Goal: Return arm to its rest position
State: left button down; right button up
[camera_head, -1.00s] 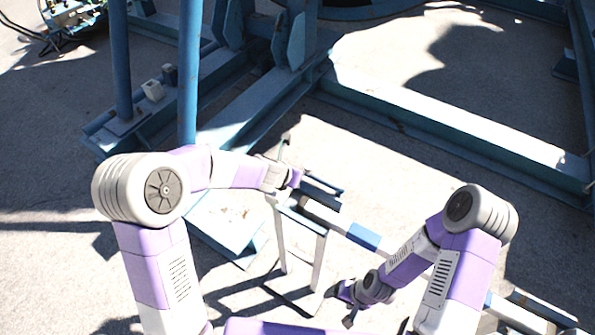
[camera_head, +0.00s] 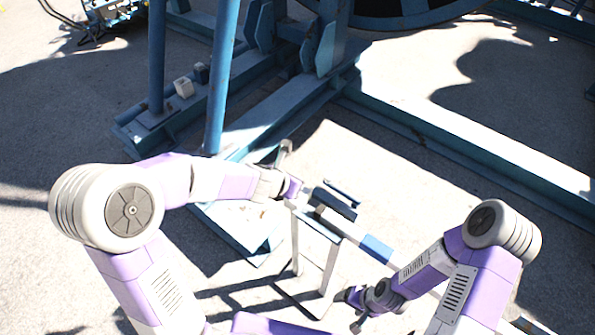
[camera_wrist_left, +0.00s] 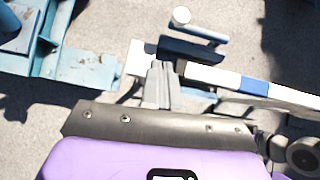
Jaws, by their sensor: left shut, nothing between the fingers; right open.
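My left arm reaches in from the left in the head view, and its gripper (camera_head: 296,188) is beside the near end of a small stand (camera_head: 312,228). In the left wrist view the left gripper (camera_wrist_left: 158,68) is shut and empty, its fingers in front of the stand's top. A dark block (camera_head: 336,203) and a white bar with a blue band (camera_head: 376,249) lie at the stand's top, apart from the fingers as far as I can tell. My right gripper (camera_head: 354,310) is open and empty, low in the head view, below the bar.
A large blue steel frame (camera_head: 430,125) with posts (camera_head: 222,75) fills the back. A light blue plate (camera_head: 235,232) lies left of the stand. The bar runs down to the right past my right arm. Bare ground (camera_head: 390,180) lies between stand and frame.

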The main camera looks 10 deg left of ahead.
pick_arm(q)
jog(key=s+d+f+m+g, duration=0.1)
jog(key=s+f+m+g, duration=0.2)
jog(key=s+f+m, duration=0.7)
jog(key=s+d+f+m+g+h, duration=0.1)
jog(key=s+f+m+g, duration=0.3)
jog(key=s+f+m, duration=0.7)
notch_tip(320, 180, down, 6)
jog(key=m, duration=0.7)
jog(key=shift+s+m, duration=0.3)
jog(key=shift+m, duration=0.1)
